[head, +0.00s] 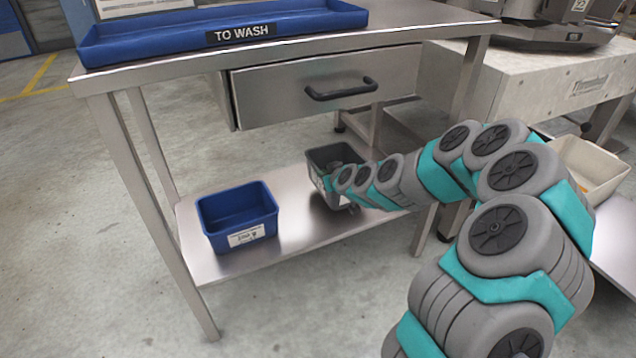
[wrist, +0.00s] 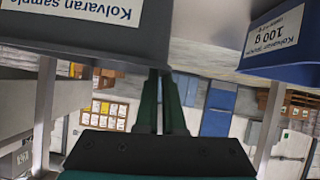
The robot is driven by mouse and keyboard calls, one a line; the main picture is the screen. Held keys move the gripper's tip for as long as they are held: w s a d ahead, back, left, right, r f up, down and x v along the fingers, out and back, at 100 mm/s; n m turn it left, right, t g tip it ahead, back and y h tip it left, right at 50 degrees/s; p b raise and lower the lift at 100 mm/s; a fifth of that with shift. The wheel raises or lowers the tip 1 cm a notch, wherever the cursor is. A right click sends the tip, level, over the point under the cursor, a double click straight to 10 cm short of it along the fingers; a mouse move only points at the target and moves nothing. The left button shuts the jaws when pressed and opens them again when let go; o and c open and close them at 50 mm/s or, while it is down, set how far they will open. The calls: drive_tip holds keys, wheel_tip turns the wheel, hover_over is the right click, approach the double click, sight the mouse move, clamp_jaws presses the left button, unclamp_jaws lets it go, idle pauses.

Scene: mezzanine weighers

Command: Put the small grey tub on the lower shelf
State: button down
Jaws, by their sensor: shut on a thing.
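The small grey tub (head: 322,157) is upright at the lower shelf (head: 290,190) of the steel table, to the right of a blue tub. I cannot tell whether its base touches the shelf or hangs just above it. In the wrist view the grey tub (wrist: 85,30), with a white label, fills the upper left. My gripper (wrist: 162,78) is shut on the grey tub at its edge. In the head view my arm covers the tub's right side and hides the jaws.
The blue tub (head: 238,218) stands on the shelf's left part. A drawer (head: 325,85) with a black handle hangs above the shelf. A blue "TO WASH" tray (head: 150,42) lies on the tabletop. Table legs (head: 150,215) bound the shelf. A beige bin (head: 590,165) is at the right.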

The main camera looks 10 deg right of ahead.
drive_tip(key=shift+w+a+f, duration=0.1)
drive_tip(key=shift+a+f, duration=0.2)
drive_tip(key=shift+f, duration=0.3)
drive_tip(key=shift+w+a+f, duration=0.1)
drive_tip(key=shift+a+f, duration=0.15)
drive_tip(key=shift+f, duration=0.35)
drive_tip(key=shift+w+a+f, duration=0.1)
drive_tip(key=shift+a+f, duration=0.2)
drive_tip(key=shift+f, duration=0.3)
drive_tip(key=shift+f+b, duration=0.1)
drive_tip(key=shift+b, duration=0.2)
drive_tip(key=shift+f, duration=0.15)
drive_tip(key=c, duration=1)
unclamp_jaws()
drive_tip(key=shift+c, duration=0.2)
